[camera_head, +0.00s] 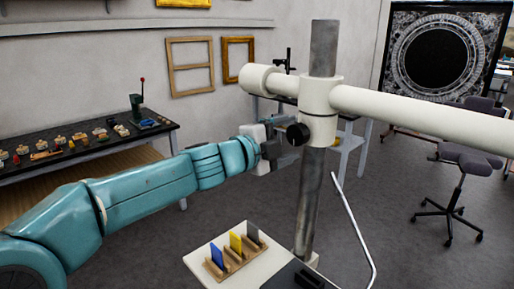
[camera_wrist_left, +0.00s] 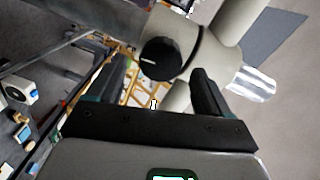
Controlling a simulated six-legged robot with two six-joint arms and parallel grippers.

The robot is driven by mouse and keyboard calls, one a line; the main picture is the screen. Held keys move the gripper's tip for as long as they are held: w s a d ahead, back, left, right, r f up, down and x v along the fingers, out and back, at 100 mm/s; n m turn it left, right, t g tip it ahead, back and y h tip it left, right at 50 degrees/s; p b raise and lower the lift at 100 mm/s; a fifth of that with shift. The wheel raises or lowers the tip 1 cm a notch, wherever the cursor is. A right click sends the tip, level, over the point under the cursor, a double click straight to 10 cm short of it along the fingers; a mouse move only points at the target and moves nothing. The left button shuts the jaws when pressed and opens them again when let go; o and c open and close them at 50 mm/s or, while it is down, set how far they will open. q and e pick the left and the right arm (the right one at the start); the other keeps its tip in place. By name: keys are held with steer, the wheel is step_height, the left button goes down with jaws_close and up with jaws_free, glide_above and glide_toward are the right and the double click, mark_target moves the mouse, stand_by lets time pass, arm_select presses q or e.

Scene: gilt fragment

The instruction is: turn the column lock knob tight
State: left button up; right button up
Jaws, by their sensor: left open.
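The column lock knob (camera_head: 298,133) is a round black knob on the side of a cream collar (camera_head: 318,97) that clamps around a grey metal column (camera_head: 323,48). My left gripper (camera_head: 284,139) is at the end of the teal arm, just left of the knob. In the left wrist view the knob (camera_wrist_left: 168,58) shows a short white mark on its face. It sits ahead, between the two dark open fingers (camera_wrist_left: 157,72), with a gap visible on each side. Whether the fingertips reach around it is unclear. My right gripper is not in view.
A cream horizontal boom (camera_head: 430,118) runs right from the collar. Below stands a white board (camera_head: 206,262) with blue, yellow and grey cards in a wooden rack (camera_head: 232,262). A workbench (camera_head: 90,150) with small items is at left, a stool (camera_head: 460,185) at right.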

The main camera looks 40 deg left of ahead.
arm_select(q)
steer(key=s+a, duration=0.1)
steer(key=s, duration=1.3)
steer(key=shift+s+a+r, duration=0.15)
steer(key=shift+r, duration=0.25)
